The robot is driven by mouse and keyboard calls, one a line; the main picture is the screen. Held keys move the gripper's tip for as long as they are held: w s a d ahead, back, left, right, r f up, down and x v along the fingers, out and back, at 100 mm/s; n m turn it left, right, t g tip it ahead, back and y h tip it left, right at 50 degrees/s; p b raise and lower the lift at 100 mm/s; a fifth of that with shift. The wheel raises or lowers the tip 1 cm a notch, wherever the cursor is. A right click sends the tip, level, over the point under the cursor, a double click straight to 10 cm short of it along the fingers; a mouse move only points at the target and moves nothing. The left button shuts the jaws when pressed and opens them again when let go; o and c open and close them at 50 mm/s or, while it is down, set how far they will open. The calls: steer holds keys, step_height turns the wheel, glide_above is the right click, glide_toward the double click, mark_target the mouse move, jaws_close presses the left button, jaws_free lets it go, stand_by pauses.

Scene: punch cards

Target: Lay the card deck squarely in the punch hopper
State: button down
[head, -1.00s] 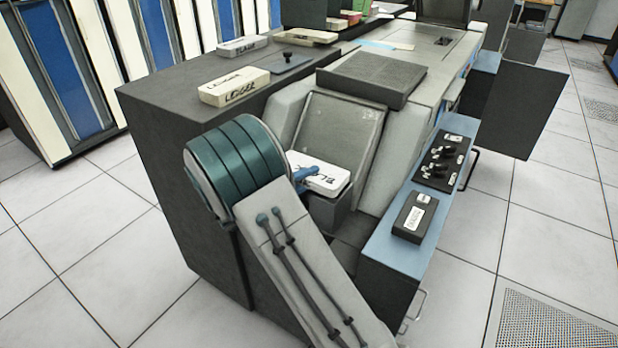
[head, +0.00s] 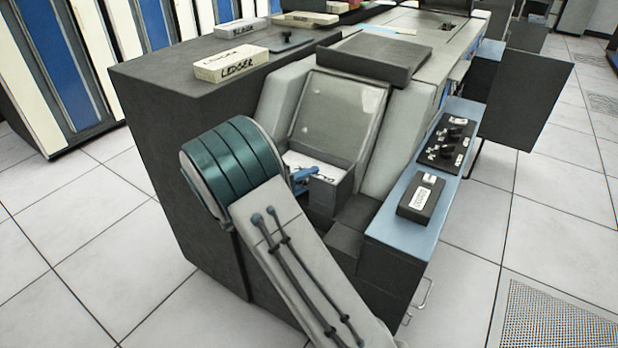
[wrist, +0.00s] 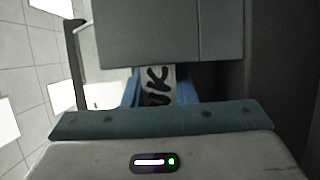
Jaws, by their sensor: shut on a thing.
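The white card deck (head: 303,160) is down inside the dark grey punch hopper (head: 333,192), at the foot of the sloped panel. The hopper's front wall hides its lower part, so I cannot tell whether it rests on the floor or lies square. My gripper (head: 305,173) has blue fingers, shut on the deck at the hopper. In the wrist view the deck (wrist: 157,86) shows black lettering between the blue fingers. A grey machine part covers the rest of it there.
A LEDGER box (head: 232,64) and a BLANK box (head: 242,29) stand on the dark cabinet top (head: 165,75) at left. A blue side shelf (head: 395,228) carries a switch panel (head: 448,142) and a small black box (head: 421,198). Sloped grey cheeks flank the hopper.

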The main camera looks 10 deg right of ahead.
steer(key=c, duration=1.1)
jaws_free()
steer(key=shift+f, duration=0.1)
steer(key=p+v, duration=0.1)
steer(key=v, duration=1.3)
steer(key=shift+d+p, duration=0.1)
steer(key=shift+p, duration=0.2)
